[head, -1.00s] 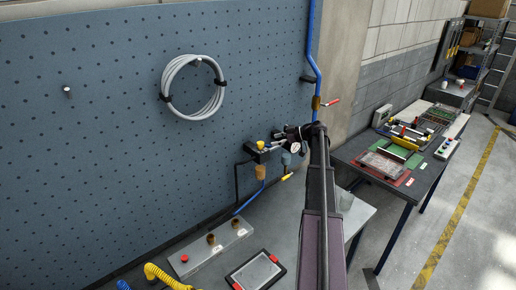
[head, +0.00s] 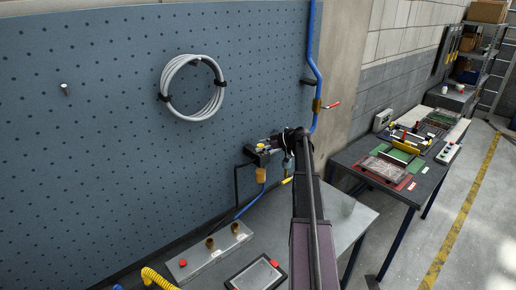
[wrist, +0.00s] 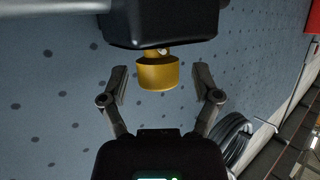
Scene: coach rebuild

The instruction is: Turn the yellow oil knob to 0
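The yellow oil knob (wrist: 158,73) shows in the wrist view, joined by a short neck to a black block (wrist: 160,22). A small pale round spot sits on the neck. My gripper (wrist: 160,80) is open, with one finger on each side of the knob and a visible gap on both sides. In the head view the knob (head: 261,146) is small and partly covered by my gripper (head: 268,145), which reaches in from the right. Any marks or numbers on the knob cannot be read.
An amber bowl (head: 261,174) hangs below the block, with a blue hose (head: 250,203) nearby. The pegboard (head: 110,120) lies close behind, holding a grey cable coil (head: 192,88). A bench (head: 290,215) with a control box (head: 210,250) and tablet (head: 256,274) stands below.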

